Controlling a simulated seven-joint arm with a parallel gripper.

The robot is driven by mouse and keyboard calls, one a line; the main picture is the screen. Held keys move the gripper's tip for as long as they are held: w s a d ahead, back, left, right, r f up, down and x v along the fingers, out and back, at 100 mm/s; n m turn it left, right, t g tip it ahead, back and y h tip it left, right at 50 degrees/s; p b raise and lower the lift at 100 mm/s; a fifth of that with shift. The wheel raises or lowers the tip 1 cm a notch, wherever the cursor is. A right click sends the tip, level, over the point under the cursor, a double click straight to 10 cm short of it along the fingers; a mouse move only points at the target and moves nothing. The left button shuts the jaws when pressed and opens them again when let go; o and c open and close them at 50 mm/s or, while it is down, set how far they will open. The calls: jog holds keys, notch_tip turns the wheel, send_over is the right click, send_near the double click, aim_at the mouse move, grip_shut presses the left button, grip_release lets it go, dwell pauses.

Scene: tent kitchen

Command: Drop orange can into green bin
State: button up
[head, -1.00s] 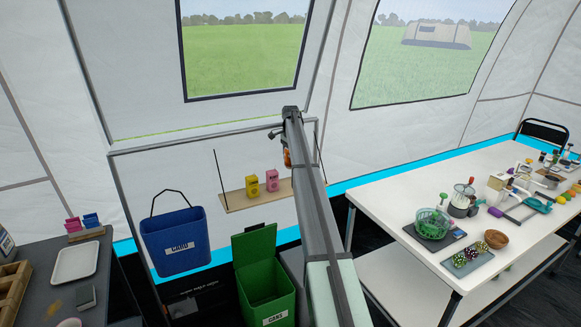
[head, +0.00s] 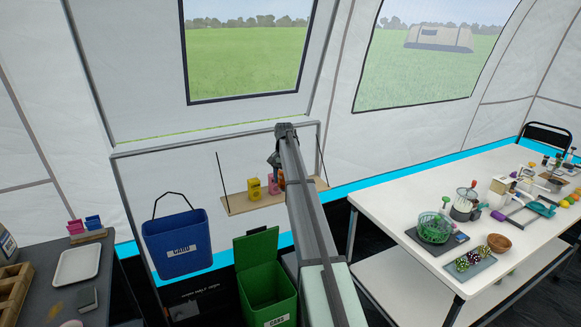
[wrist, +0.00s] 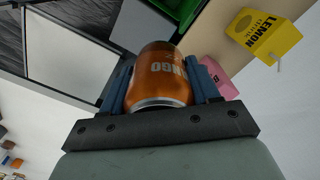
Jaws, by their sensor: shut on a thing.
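The orange can (wrist: 160,76) with "MANGO"-like lettering, partly hidden, sits between the blue fingers of my gripper (wrist: 162,85) in the wrist view. My gripper is shut on it. In the head view my gripper (head: 277,162) is at the far end of my arm, in front of the hanging shelf, and only a sliver of the can (head: 281,181) shows beside the arm. The green bin (head: 267,291), labelled "CANS", stands open below with its lid raised at the back. A green part of it (wrist: 180,12) shows at the top of the wrist view.
A hanging wooden shelf (head: 240,204) holds a yellow carton (head: 253,187) and a pink carton (head: 273,184), close to my gripper. A blue bin (head: 177,244) labelled "CARD" hangs left of the green bin. A cluttered white table (head: 385,205) stands at right.

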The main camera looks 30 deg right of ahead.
jog(key=s+a+f+n, duration=0.4)
jog(key=s+a, duration=0.8)
jog(key=s, duration=0.2)
jog(key=s+a+f+n, duration=0.4)
jog(key=s+a+f, duration=0.1)
jog(key=s+a, duration=0.75)
jog(key=w+d+f+m, duration=0.2)
jog(key=w+d+f, duration=0.3)
jog(key=f, duration=1)
jog(key=w+d+f+m, duration=0.2)
jog(key=w+d+f, duration=0.3)
jog(key=w+f, duration=0.6)
jog(key=w+d+f+m, duration=0.2)
jog(key=w+d+f, duration=0.3)
jog(key=f, duration=1.4)
jog(key=shift+w+f, duration=0.25)
jog(key=shift+w, duration=1.8)
jog(key=o, duration=1.1)
jog(key=shift+r, duration=0.1)
notch_tip(320, 180, up, 14)
